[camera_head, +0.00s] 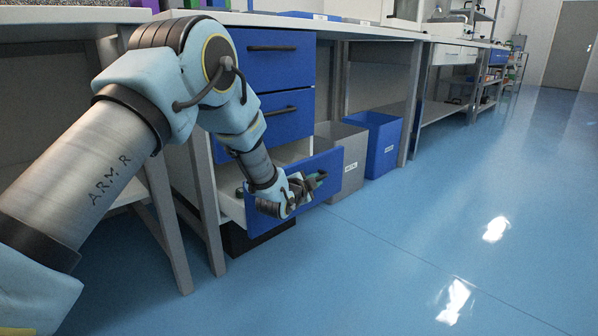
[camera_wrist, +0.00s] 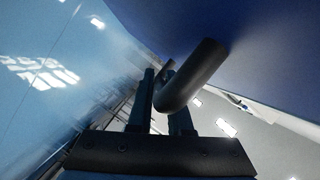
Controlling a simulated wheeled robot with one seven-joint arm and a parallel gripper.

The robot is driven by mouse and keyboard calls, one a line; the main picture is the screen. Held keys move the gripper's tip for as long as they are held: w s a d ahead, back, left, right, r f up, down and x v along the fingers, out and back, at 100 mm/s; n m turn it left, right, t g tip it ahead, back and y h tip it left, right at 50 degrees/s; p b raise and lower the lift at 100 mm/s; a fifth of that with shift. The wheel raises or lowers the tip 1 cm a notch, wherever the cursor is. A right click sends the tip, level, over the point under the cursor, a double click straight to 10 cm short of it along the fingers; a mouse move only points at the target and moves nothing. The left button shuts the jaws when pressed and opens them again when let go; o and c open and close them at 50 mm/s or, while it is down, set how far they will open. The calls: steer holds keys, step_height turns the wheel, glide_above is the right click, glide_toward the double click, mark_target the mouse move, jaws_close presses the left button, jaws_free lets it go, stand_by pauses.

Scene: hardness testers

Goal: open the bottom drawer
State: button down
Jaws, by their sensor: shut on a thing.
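The bottom drawer (camera_head: 335,169) has a blue front and white sides. It stands pulled out from the cabinet, and part of its inside shows. My gripper (camera_head: 308,184) is at the drawer front, low near the floor. In the wrist view my gripper (camera_wrist: 160,100) has its fingers around the dark bar handle (camera_wrist: 195,75), which crosses between them. The gripper is shut on this handle. The blue drawer face (camera_wrist: 255,45) fills the upper right of that view. My forearm hides part of the drawer's left side in the head view.
Two closed blue drawers, the top drawer (camera_head: 272,58) and the middle drawer (camera_head: 285,112), are above. A grey bin (camera_head: 345,150) and a blue bin (camera_head: 378,142) stand right of the open drawer. The blue floor (camera_head: 400,260) in front is clear.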

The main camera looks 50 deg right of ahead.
steer(key=s+p, duration=0.2)
steer(key=s, duration=1.2)
steer(key=shift+s+a+p, duration=0.3)
steer(key=shift+a, duration=0.15)
steer(key=c, duration=0.8)
jaws_free()
steer(key=shift+c, duration=0.2)
steer(key=p+v, duration=0.4)
steer(key=v, duration=0.6)
steer(key=shift+a, duration=0.35)
steer(key=shift+s+a, duration=0.1)
steer(key=shift+s, duration=0.05)
